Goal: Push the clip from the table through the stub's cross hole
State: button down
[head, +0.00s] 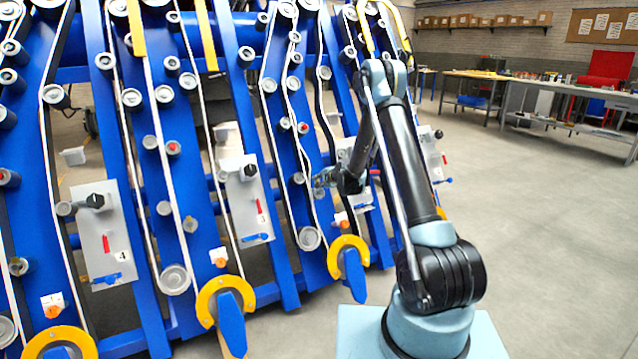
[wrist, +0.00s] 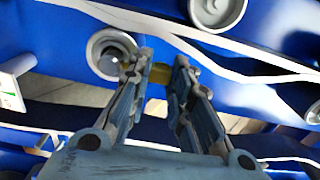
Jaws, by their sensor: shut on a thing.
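My gripper (wrist: 160,62) reaches among the blue bars of the chassis, and its jaws are shut on a small yellow piece, which I take to be the clip (wrist: 157,79). Only a little of the clip shows between the jaws. A round grey stub with a pale rim (wrist: 103,50) lies just left of the left fingertip, which overlaps its edge in the wrist view. Its cross hole cannot be made out. In the head view my gripper (head: 320,181) is small beside the chassis, and the clip cannot be made out there.
Blue chassis bars (head: 262,150) carry rollers and white belts close around my gripper. A grey roller (wrist: 217,12) sits above it in the wrist view.

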jog(key=shift+s+d+f, duration=0.15)
jog(key=shift+s+f, duration=0.05)
jog(key=shift+f, duration=0.25)
jog(key=shift+s+d+f, duration=0.1)
jog(key=shift+s+f, duration=0.1)
jog(key=shift+f, duration=0.2)
jog(key=c, duration=1.4)
grip_release()
jog(key=shift+o, duration=0.2)
jog(key=v, duration=1.2)
